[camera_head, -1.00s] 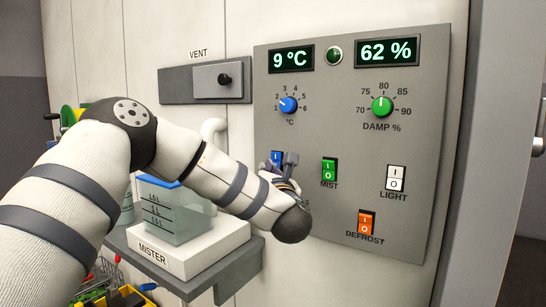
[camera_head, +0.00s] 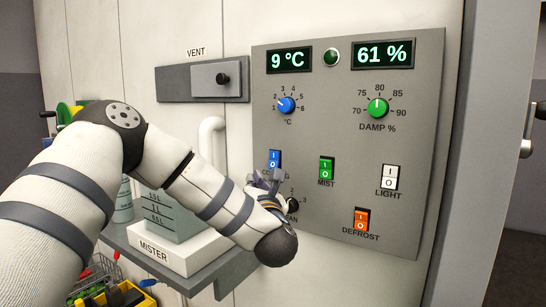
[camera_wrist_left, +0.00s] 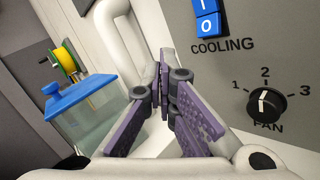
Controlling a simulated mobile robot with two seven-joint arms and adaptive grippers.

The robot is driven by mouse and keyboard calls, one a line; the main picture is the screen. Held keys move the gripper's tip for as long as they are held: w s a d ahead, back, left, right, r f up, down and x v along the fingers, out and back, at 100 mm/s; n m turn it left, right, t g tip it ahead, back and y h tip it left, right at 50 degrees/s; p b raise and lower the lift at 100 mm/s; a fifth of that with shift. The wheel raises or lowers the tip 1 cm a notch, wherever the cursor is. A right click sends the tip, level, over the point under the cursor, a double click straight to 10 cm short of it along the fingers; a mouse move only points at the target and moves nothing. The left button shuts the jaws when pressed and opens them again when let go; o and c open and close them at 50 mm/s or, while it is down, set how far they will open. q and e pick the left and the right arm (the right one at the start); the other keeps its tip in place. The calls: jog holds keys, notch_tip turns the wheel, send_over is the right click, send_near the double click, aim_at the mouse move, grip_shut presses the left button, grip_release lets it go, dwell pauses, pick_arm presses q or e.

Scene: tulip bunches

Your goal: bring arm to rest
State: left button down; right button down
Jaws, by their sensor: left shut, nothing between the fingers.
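My left arm reaches in from the left in the head view. My left gripper (camera_head: 264,180) is in front of the lower left part of the grey control panel (camera_head: 345,215), near the blue cooling switch (camera_head: 274,159) and the black fan knob (camera_head: 293,205). In the left wrist view the gripper (camera_wrist_left: 168,75) is shut and empty, its purple-padded fingers close together. The fan knob (camera_wrist_left: 266,104) and cooling switch (camera_wrist_left: 208,18) show to its right there. I cannot tell whether the gripper touches the panel. My right gripper is not in view.
The mister tank (camera_head: 170,217) stands on its white base (camera_head: 180,250) on a grey shelf (camera_head: 222,274), below my forearm. A white pipe (camera_head: 212,127) rises behind it. The vent slider (camera_head: 216,79) is above. A basket of tools (camera_head: 115,294) is low at left.

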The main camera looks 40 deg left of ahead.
pick_arm(q)
jog(key=d+f+m+t+h, duration=0.1)
jog(key=d+f+m+h, duration=0.35)
jog(key=f+m, duration=0.35)
jog(key=d+f+m+t+h, duration=0.1)
jog(key=d+f+m+h, duration=0.4)
jog(key=f, duration=0.4)
jog(key=s+d+f+m+g+h, duration=0.2)
jog(key=s+d+f+m, duration=0.3)
jog(key=f, duration=0.3)
jog(key=s+d+f+m+g+h, duration=0.1)
jog(key=s+d+f+m+g, duration=0.2)
jog(key=s+f+m, duration=0.4)
jog(key=s+d+f+m+g+h, duration=0.1)
jog(key=s+d+f+m+g, duration=0.15)
jog(key=s+f+m, duration=0.4)
jog(key=s+d+f+m+g+h, duration=0.2)
jog(key=s+f+m+g, duration=0.15)
jog(key=s, duration=0.65)
jog(key=s+f+m+g, duration=0.1)
jog(key=s+m+g, duration=0.4)
jog(key=s, duration=1.2)
jog(key=shift+m+g, duration=0.3)
jog(key=shift+m, duration=0.5)
